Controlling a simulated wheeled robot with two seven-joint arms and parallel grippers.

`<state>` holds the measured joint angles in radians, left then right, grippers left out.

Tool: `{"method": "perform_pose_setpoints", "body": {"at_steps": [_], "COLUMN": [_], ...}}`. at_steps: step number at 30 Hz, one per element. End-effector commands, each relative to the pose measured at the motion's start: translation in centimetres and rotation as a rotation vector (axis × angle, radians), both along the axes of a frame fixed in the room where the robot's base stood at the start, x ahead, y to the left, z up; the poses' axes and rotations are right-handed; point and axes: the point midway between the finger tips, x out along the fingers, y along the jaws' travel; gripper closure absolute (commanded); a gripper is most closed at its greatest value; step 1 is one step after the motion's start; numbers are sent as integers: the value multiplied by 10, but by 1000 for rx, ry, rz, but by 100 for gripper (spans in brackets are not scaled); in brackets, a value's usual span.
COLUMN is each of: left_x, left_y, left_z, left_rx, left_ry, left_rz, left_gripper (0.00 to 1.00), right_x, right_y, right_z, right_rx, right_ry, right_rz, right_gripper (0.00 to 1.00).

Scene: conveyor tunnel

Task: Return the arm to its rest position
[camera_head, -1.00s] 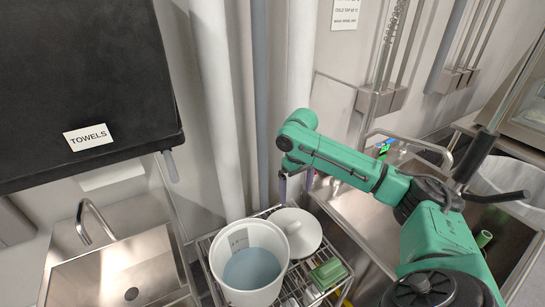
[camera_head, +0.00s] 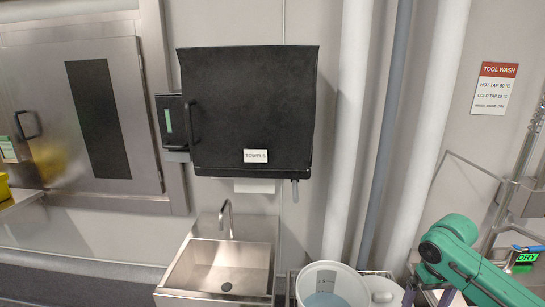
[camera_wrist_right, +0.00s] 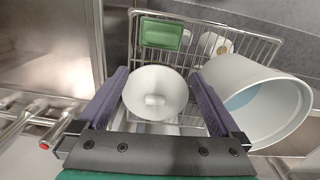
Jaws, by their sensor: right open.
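My right arm (camera_head: 460,262) is green and reaches in at the lower right of the head view. Its gripper (camera_wrist_right: 158,76) shows in the wrist view with two purple fingers spread wide and nothing between them touching either finger. Beyond the fingers lies a white round lid with a knob (camera_wrist_right: 155,88), apart from them. Only the purple finger parts show at the bottom edge of the head view. My left gripper is not in view.
A white bucket (camera_wrist_right: 288,118) with blue-grey liquid stands beside the lid on a wire rack (camera_wrist_right: 262,45). A green box (camera_wrist_right: 162,35) sits in the rack.

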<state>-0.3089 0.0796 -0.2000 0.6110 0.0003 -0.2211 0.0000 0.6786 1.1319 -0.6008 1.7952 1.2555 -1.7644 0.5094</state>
Motion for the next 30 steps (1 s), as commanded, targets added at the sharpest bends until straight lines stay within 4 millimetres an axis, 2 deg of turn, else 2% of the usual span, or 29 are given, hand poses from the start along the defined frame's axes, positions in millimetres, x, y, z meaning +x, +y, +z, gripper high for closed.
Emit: {"method": "perform_pose_setpoints", "body": {"at_steps": [4, 11, 15, 21, 25, 30], "left_x": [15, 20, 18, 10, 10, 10], "left_y": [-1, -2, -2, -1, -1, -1], "left_z": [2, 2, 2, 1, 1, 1], "left_rx": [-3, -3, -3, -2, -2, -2], "left_ry": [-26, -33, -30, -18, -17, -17], "left_rz": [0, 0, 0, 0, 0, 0], "left_gripper": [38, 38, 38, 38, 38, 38], "right_x": [0, -8, -21, -51, -74, -106], "right_y": [25, 77, 118, 170, 182, 174], "right_z": [-22, -61, -86, -110, -115, -117], "right_rx": [0, 17, 49, 106, 117, 88], "right_ry": [-7, -45, -94, -199, -263, -308], "right_rz": [87, 245, 346, 420, 402, 330], "right_gripper": [0, 0, 0, 0, 0, 0]}}
